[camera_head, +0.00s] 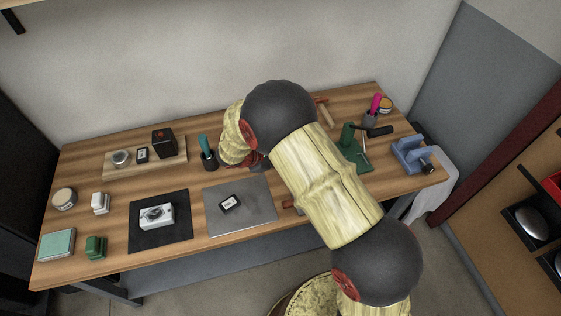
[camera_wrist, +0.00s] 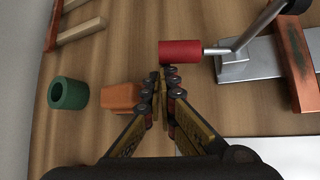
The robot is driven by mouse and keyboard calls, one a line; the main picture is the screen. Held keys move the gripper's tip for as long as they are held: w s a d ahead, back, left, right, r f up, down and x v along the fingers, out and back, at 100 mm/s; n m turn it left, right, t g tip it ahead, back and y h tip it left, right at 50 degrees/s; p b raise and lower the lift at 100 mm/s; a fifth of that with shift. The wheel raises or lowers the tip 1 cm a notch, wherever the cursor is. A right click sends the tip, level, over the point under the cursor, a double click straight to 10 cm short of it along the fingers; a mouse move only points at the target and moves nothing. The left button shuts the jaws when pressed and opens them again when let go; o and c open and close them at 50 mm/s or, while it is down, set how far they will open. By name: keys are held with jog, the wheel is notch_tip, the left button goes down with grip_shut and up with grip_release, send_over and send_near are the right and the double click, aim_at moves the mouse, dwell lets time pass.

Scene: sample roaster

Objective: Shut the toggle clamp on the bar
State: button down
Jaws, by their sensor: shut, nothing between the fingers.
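The toggle clamp shows in the wrist view at the upper right, with a red cylindrical handle (camera_wrist: 180,51), a grey metal lever (camera_wrist: 258,28) and a metal base (camera_wrist: 243,66). The lever slants up toward a dark part at the top edge. A copper-coloured bar (camera_wrist: 293,62) lies to the right, across the metal base strip. My gripper (camera_wrist: 160,76) is shut and empty, its tips just below the left end of the red handle; I cannot tell whether they touch it. In the head view my arm hides the gripper tips and most of the clamp.
An orange block (camera_wrist: 120,98) and a green cylinder (camera_wrist: 68,93) stand left of my fingers. A wooden piece (camera_wrist: 82,30) lies at upper left. In the head view, a grey mat (camera_head: 239,218), a black mat (camera_head: 178,240) and a blue device (camera_head: 410,155) occupy the bench.

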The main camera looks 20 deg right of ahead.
jog(key=shift+s+r, duration=0.1)
jog(key=shift+r, duration=0.35)
jog(key=shift+s+r+p, duration=0.15)
jog(key=shift+r+p, duration=0.15)
jog(key=shift+r, duration=0.25)
jog(key=shift+s+r+m+t, duration=0.3)
jog(key=shift+s+r+t, duration=0.2)
jog(key=shift+r+t, duration=0.25)
jog(key=s+r+p, duration=0.1)
jog(key=s+r, duration=0.2)
jog(key=s, duration=0.2)
jog(key=shift+s+r, duration=0.25)
jog(key=shift+s, duration=0.1)
jog(key=shift+s+f, duration=0.1)
jog(key=shift+s, duration=0.1)
